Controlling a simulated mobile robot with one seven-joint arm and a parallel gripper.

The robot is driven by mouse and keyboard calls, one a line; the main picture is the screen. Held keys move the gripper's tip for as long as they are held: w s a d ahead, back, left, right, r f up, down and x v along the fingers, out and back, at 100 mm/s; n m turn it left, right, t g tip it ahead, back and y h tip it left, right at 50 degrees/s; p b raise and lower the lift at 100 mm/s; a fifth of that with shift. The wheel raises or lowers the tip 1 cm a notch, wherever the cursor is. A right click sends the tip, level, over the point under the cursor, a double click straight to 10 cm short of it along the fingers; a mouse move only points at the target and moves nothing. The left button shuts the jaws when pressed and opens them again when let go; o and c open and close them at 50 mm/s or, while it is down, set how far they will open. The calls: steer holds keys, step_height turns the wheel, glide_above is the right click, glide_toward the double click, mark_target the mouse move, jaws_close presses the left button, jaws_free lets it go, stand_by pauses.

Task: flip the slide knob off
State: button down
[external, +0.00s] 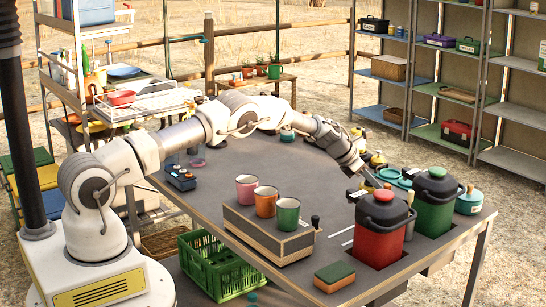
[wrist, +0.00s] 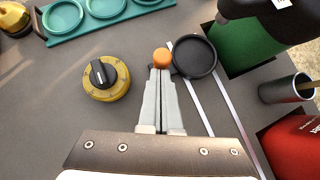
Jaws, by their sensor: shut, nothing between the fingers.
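My gripper (wrist: 160,72) is shut and empty, with its two fingers together. In the wrist view its tips end just below a small orange knob (wrist: 161,57); I cannot tell whether they touch it. A round black disc-shaped piece (wrist: 194,57) lies just right of the orange knob, at two pale parallel strips (wrist: 221,98). A yellow dial with a black pointer knob (wrist: 106,77) sits left of the fingers. I cannot tell for sure which part is the slide knob. In the external view my gripper (external: 373,182) is low over the table, behind the red canister.
The red canister (external: 380,238) and green canister (external: 434,208) stand at the table's right end. A teal tray (wrist: 105,22) lies beyond the dial. Several mugs stand on a box (external: 258,232) nearer the front. The table's middle is largely clear.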

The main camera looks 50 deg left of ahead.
steer(key=shift+r, duration=0.1)
steer(key=shift+s+a, duration=0.1)
steer(key=shift+a, duration=0.1)
steer(key=shift+s+a, duration=0.25)
steer(key=shift+s, duration=0.45)
steer(key=shift+s+a+r, duration=0.15)
steer(key=shift+s+a, duration=0.15)
steer(key=shift+s, duration=0.3)
steer(key=shift+s+a+r, duration=0.1)
steer(key=shift+s+a, duration=0.2)
steer(key=shift+s, duration=0.25)
steer(key=v, duration=0.9)
steer(key=shift+s+r, duration=0.15)
steer(key=shift+s, duration=0.05)
